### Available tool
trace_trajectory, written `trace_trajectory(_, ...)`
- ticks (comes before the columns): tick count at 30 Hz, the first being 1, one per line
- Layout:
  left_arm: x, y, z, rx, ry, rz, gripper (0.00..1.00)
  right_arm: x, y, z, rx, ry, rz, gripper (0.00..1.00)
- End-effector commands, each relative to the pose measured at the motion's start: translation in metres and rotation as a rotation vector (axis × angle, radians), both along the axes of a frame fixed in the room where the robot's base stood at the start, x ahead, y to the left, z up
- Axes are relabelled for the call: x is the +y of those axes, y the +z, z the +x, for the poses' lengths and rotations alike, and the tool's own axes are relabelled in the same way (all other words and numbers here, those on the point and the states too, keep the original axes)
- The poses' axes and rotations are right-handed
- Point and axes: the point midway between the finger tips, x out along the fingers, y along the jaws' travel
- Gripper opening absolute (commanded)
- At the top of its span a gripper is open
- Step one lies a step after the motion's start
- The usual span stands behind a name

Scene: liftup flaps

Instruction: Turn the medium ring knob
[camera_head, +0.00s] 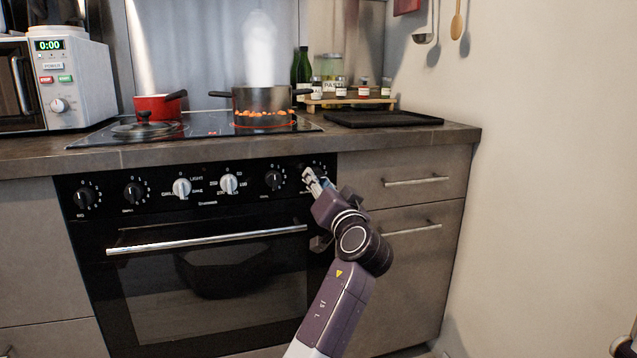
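The oven's control panel (155,201) carries a row of knobs. Black knobs are at the far left (85,197), beside it (134,191) and right of centre (273,179). Two white-silver knobs are in the middle, one left (182,187) and one right (229,183). I cannot read which is the medium ring knob.
The oven handle (206,240) juts out below the knobs. A steaming pot (262,104) stands on a glowing ring of the cooktop (204,124), with a red pan (157,107) to its left. Drawers (410,182) are at the right, and a microwave (60,80) is at left.

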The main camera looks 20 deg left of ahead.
Motion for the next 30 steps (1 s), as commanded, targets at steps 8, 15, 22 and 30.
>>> trace_trajectory(8,0.0,0.0,0.0,-0.001,-0.001,0.001,0.44,0.0,0.0,0.0,0.0,0.0,0.0,0.4)
trace_trajectory(15,-0.006,-0.001,-0.006,-0.001,-0.003,0.0,0.44,-0.001,0.001,-0.001,-0.003,-0.001,0.001,0.4)
trace_trajectory(22,-0.026,-0.006,-0.036,-0.001,-0.004,-0.001,0.44,0.0,0.0,0.0,-0.002,-0.001,0.001,0.4)
trace_trajectory(30,-0.041,-0.009,-0.06,0.001,-0.002,0.0,0.44,0.0,0.0,0.0,-0.001,0.0,0.0,0.4)
